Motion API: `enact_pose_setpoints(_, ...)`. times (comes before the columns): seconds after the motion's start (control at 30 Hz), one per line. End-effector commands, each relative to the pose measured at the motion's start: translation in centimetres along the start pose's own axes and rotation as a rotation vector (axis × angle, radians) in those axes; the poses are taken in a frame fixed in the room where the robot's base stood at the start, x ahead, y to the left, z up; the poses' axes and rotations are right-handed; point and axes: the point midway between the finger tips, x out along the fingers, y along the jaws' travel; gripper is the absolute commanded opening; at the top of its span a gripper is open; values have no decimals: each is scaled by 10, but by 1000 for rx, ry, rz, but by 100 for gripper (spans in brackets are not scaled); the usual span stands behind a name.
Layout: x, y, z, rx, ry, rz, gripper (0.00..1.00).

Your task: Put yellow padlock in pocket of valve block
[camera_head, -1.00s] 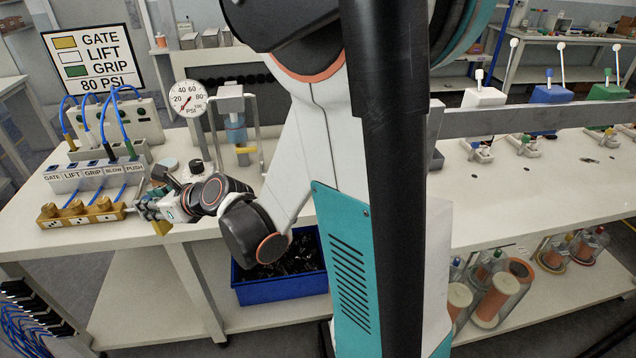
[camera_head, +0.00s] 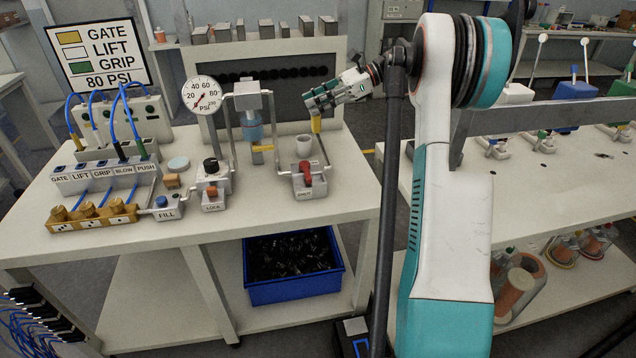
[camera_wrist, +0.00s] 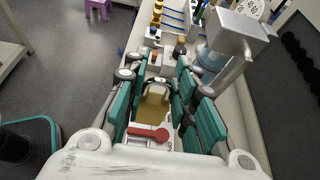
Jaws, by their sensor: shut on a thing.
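The yellow padlock (camera_head: 316,124) hangs below my gripper (camera_head: 316,103) in the head view, in the air above the table. In the wrist view my gripper (camera_wrist: 157,92) is shut on the padlock (camera_wrist: 152,110), which sits between the teal fingers with its shackle toward the far side. A grey valve block with a red lever (camera_head: 308,183) stands on the table below and slightly left of the padlock. The red lever (camera_wrist: 148,134) shows below the padlock in the wrist view. I cannot make out the pocket clearly.
A pipe frame with a blue cylinder (camera_head: 253,130) and a gauge (camera_head: 201,96) stand to the left. A blue bin (camera_head: 293,290) sits below.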

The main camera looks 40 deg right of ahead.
Motion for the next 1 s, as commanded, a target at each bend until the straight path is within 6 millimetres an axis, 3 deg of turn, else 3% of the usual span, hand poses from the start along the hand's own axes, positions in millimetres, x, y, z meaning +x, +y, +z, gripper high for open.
enact_pose_setpoints(0.17, 6, 1, -26, -4, 0, 9, 0)
enact_pose_setpoints(0.6, 47, 1, -123, -3, 0, 8, 0)
enact_pose_setpoints(1.0, 61, 1, -155, -2, 0, 8, 0)
